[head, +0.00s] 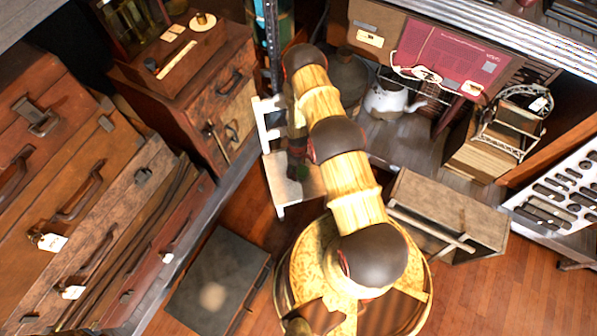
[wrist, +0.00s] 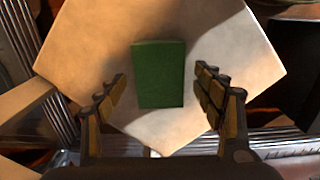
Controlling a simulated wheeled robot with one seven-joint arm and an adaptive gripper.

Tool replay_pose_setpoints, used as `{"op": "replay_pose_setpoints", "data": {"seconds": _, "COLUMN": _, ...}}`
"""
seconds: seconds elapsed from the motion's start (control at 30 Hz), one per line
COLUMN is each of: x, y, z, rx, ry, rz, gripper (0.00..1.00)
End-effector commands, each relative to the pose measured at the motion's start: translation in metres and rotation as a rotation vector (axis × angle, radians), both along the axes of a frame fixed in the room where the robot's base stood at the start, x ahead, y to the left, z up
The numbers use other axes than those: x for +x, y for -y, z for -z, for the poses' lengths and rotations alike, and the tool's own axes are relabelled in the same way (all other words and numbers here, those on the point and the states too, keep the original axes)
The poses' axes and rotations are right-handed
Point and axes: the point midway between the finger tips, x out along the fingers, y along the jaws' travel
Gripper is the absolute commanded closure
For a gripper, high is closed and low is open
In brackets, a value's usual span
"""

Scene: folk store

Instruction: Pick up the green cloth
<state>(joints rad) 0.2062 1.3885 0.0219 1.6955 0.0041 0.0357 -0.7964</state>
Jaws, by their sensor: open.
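The green cloth (wrist: 159,74) is a flat, dark green rectangle lying on a pale surface (wrist: 95,45) in the wrist view. My gripper (wrist: 160,78) is open, with one finger on each side of the cloth in that view. The fingers look apart from the cloth, and the height between them cannot be told. In the head view my gripper (head: 297,160) points down over a small white stand (head: 284,192). The arm and gripper largely hide the cloth there.
Stacked suitcases (head: 75,190) fill the left, and a wooden cabinet (head: 195,90) stands left of the stand. A metal post (head: 272,40) is close behind the arm. A white kettle (head: 387,98) and a wooden box (head: 450,212) are to the right. A dark case (head: 215,285) lies on the floor.

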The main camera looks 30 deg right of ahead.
Motion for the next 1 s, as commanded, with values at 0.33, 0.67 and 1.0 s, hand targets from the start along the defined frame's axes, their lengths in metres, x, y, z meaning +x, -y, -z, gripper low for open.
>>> {"op": "replay_pose_setpoints", "data": {"seconds": 0.33, "x": 0.0001, "y": 0.0000, "z": -0.0009, "rx": 0.000, "ry": 0.000, "rz": 0.000, "gripper": 0.45}}
{"op": "replay_pose_setpoints", "data": {"seconds": 0.67, "x": 0.0001, "y": 0.0001, "z": -0.0008, "rx": 0.000, "ry": 0.000, "rz": 0.000, "gripper": 0.64}}
{"op": "replay_pose_setpoints", "data": {"seconds": 1.0, "x": 0.0001, "y": 0.0000, "z": -0.0008, "rx": 0.000, "ry": 0.000, "rz": 0.000, "gripper": 0.83}}
